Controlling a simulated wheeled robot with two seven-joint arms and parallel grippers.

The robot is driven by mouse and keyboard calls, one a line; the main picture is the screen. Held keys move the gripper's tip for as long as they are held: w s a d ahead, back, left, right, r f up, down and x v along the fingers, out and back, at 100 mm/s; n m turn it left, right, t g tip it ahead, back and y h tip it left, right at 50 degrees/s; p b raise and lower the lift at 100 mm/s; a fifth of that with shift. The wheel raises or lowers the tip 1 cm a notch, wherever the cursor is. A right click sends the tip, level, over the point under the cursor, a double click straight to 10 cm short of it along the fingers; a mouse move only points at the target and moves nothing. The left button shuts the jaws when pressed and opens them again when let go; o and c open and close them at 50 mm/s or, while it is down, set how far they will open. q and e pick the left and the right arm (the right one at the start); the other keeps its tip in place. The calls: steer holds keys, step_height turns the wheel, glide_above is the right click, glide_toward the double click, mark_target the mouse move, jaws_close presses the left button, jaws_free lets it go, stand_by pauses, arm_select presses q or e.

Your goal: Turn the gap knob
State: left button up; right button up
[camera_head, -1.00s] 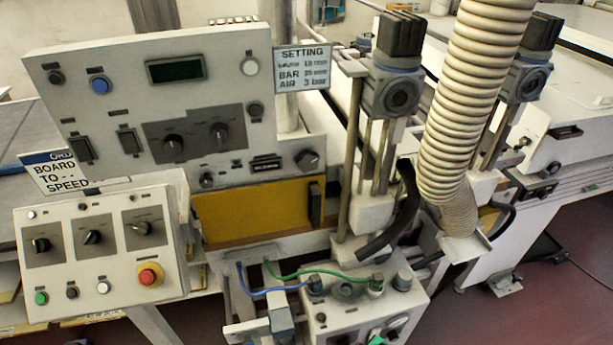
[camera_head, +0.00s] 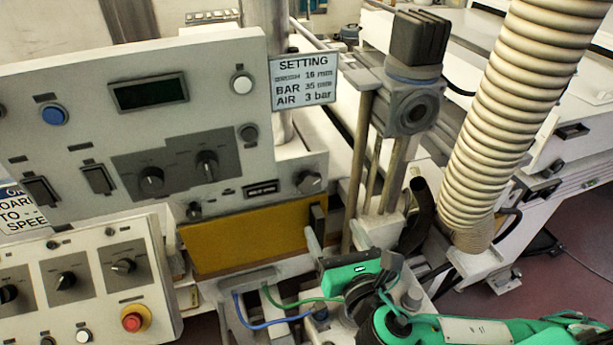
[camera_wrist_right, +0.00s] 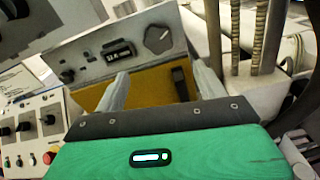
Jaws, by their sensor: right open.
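The likely gap knob is a grey round knob (camera_head: 308,181) at the right end of the white lower panel, beside a small counter display (camera_head: 260,189). In the right wrist view the knob (camera_wrist_right: 158,38) shows beyond and between my fingers, with a pale mark on its face. My right gripper (camera_head: 335,248) is below and slightly right of the knob, apart from it. Its two grey fingers (camera_wrist_right: 160,76) are spread, with nothing between them. My left gripper is not in view.
A yellow panel (camera_head: 245,238) with a dark handle lies under the knob. A post and a ribbed hose (camera_head: 515,110) stand to the right. A setting sign (camera_head: 304,78) hangs above. Blue and green tubes run near my gripper.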

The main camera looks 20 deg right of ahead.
mark_target(311, 184)
steer(key=w, duration=1.2)
steer(key=shift+w+a+r+p, duration=0.2)
steer(key=shift+w+r+p, duration=0.15)
steer(key=shift+w, duration=0.05)
steer(key=shift+w+f, duration=0.1)
steer(key=shift+w, duration=0.25)
steer(key=c, duration=1)
